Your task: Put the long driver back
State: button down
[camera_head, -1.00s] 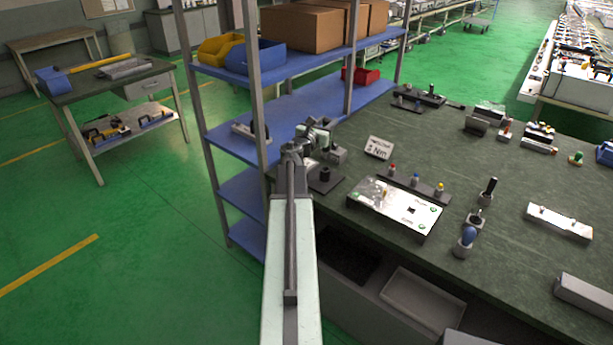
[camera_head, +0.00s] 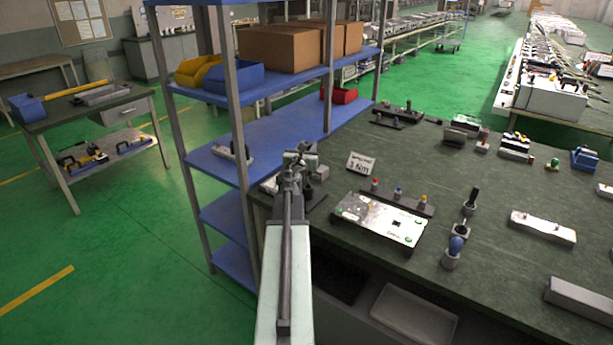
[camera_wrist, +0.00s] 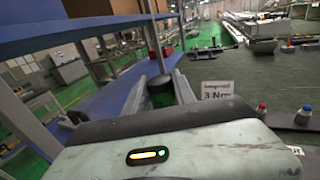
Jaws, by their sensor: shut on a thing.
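My gripper (camera_head: 303,160) is above the bench's left end, beside the blue shelf. In the wrist view, a dark upright cylinder (camera_wrist: 157,66) stands between the two fingers, and my gripper is shut on it. It looks like the handle of the long driver; its lower end is hidden. On the bench, right of the white panel, is a short row of grey holders. A black-handled tool (camera_head: 472,197) stands upright in the far one. The middle holder (camera_head: 460,232) shows a dark opening with no handle. A blue-handled tool (camera_head: 456,246) stands in the near one.
The white panel (camera_head: 352,209) lies on the dark bench (camera_head: 380,268), with red, blue and yellow knobs behind it. A "3 Nm" sign (camera_head: 360,164) stands close to my gripper. The blue shelf (camera_head: 205,163) and its posts are close on the left.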

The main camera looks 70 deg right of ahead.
notch_tip(320, 180, down, 6)
jog(key=b, duration=0.4)
jog(key=shift+r, duration=0.4)
jog(key=shift+f, duration=0.2)
jog(key=c, duration=1)
grip_release()
jog(key=shift+r, duration=0.2)
jog(key=a, duration=0.5)
jog(key=s+a, duration=0.1)
jog(key=a, duration=0.1)
jog(key=shift+a, duration=0.3)
